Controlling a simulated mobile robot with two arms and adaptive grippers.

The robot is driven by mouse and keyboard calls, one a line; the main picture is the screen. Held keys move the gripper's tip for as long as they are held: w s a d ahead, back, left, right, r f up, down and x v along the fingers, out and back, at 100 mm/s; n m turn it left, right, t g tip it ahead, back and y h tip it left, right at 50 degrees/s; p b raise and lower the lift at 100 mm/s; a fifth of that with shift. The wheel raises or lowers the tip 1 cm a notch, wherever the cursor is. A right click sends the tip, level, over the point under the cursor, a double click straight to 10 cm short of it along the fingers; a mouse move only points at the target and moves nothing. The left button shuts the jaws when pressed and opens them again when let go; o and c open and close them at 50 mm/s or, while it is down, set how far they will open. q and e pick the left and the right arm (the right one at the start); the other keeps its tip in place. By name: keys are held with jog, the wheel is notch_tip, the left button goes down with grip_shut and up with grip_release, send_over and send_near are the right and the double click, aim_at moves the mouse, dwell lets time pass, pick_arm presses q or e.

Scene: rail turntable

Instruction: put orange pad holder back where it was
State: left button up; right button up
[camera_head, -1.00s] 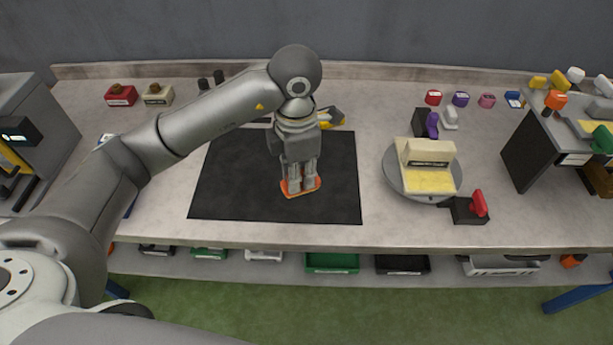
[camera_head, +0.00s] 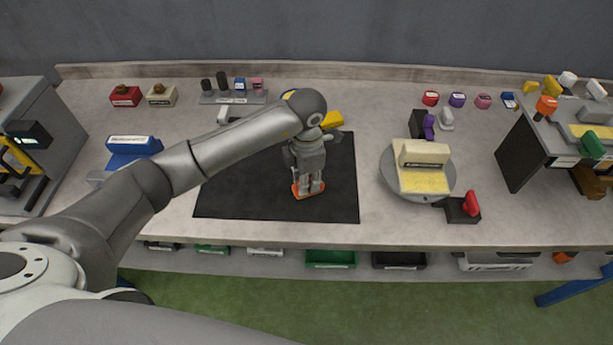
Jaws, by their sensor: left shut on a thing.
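My left gripper (camera_head: 308,184) points down over the black mat (camera_head: 230,200). It is shut on the orange pad holder (camera_head: 309,195), a flat orange piece at the fingertips. The fingers and wrist cover most of the holder. It is at or just above the mat's right half; I cannot tell if it touches. My right gripper is not in view.
A grey turntable (camera_head: 391,179) bears a cream block and yellow pad to the right. A yellow thing (camera_head: 331,120) lies behind my wrist. The mat's left is clear.

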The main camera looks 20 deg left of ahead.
pick_arm(q)
jog(key=shift+f, duration=0.15)
jog(key=o, duration=0.9)
jog(key=shift+r, duration=0.3)
notch_tip(320, 180, up, 12)
jog(key=b, duration=0.3)
jog(key=shift+f+b, duration=0.15)
jog(key=shift+b, duration=0.15)
